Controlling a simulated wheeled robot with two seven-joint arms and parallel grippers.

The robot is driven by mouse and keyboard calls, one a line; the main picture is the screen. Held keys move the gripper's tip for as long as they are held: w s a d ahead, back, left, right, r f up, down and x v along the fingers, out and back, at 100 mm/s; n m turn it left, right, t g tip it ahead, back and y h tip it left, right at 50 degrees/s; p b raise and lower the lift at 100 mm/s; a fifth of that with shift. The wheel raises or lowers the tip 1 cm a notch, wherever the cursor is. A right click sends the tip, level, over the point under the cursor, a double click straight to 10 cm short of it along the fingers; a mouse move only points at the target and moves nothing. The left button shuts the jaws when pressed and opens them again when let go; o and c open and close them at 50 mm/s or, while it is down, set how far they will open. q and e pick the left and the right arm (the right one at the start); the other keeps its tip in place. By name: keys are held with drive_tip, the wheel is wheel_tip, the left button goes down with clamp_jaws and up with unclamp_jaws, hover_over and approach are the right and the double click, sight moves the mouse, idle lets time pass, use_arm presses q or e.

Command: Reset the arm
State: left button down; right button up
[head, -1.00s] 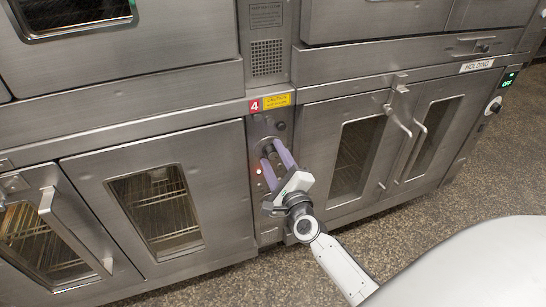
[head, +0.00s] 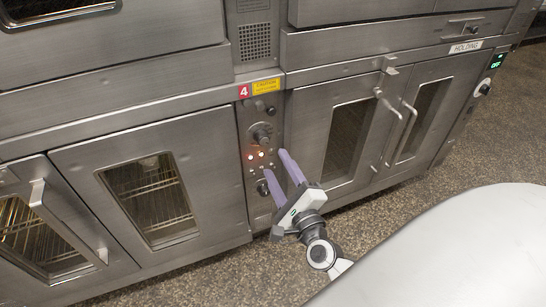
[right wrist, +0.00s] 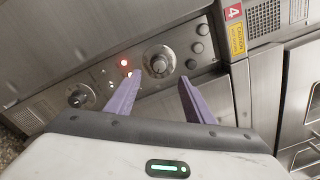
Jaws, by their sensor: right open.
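My right gripper (head: 276,172) is open and empty in the head view, in front of the lower part of the narrow control panel (head: 251,138) between the oven doors. Its two purple fingers are spread apart. In the right wrist view the same fingers (right wrist: 153,94) point at the panel, with a large round knob (right wrist: 159,62) showing between and beyond them. The fingers look apart from the knob. A second knob (right wrist: 80,96) is to the left, and a red light (right wrist: 124,63) is lit. My left gripper is not in view.
Steel oven doors with windows stand left (head: 150,195) and right (head: 345,135) of the panel. Bar handles (head: 402,130) stick out from the doors. A holding cabinet display (head: 497,61) is at far right. The speckled floor (head: 400,220) in front is clear.

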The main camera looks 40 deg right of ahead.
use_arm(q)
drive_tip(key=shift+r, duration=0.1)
use_arm(e)
drive_tip(key=shift+a, duration=0.1)
drive_tip(key=s+a+f+n+g+y+p, duration=0.1)
drive_tip(key=s+a+n+y+p, duration=0.15)
drive_tip(key=a+n, duration=0.3)
drive_tip(key=s+a+n+g+y+p, duration=0.1)
drive_tip(key=a+n+y, duration=0.25)
drive_tip(key=n, duration=0.25)
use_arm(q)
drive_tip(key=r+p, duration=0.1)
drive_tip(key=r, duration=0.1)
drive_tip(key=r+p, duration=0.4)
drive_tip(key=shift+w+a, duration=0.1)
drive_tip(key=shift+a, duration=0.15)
use_arm(e)
drive_tip(key=s+a+f+n+g, duration=0.3)
drive_tip(key=s+a+f+n, duration=0.1)
drive_tip(key=s+n, duration=0.3)
drive_tip(key=s+a+f+n+g+y, duration=0.1)
drive_tip(key=s+a+f+n+g, duration=0.2)
drive_tip(key=s+n, duration=0.4)
drive_tip(key=f+n+g, duration=0.1)
drive_tip(key=n, duration=0.3)
drive_tip(key=shift+s+a, duration=0.35)
